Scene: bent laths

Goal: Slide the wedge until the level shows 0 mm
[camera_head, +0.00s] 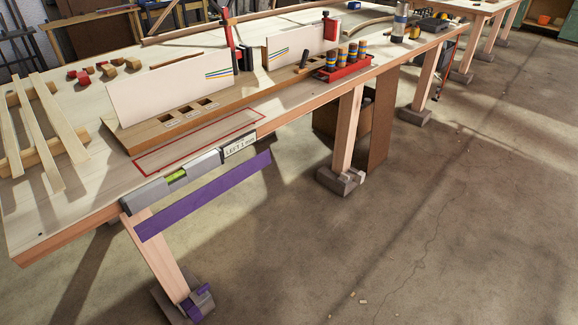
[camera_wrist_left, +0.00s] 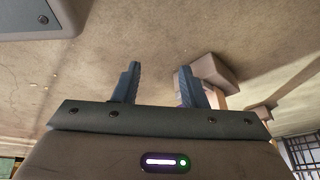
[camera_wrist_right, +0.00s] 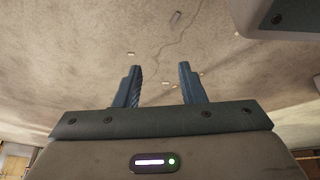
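A grey level (camera_head: 150,194) with a yellow-green vial (camera_head: 177,175) lies along the front edge of the workbench in the head view. A small white display (camera_head: 240,145) is at its right end; its reading is too small to make out. A purple piece (camera_head: 198,303), possibly the wedge, is at the grey foot block (camera_head: 172,298) under the near bench leg (camera_head: 160,252). A long purple strip (camera_head: 205,196) shows below the level. My left gripper (camera_wrist_left: 160,68) and right gripper (camera_wrist_right: 159,68) are open and empty over the floor, away from the bench; neither shows in the head view.
The bench top holds pale laths (camera_head: 42,125), small red and wooden blocks (camera_head: 105,70), a slotted wooden stand with white boards (camera_head: 170,90) and a red tray (camera_head: 345,68). Another leg (camera_head: 347,130) stands on a grey block.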

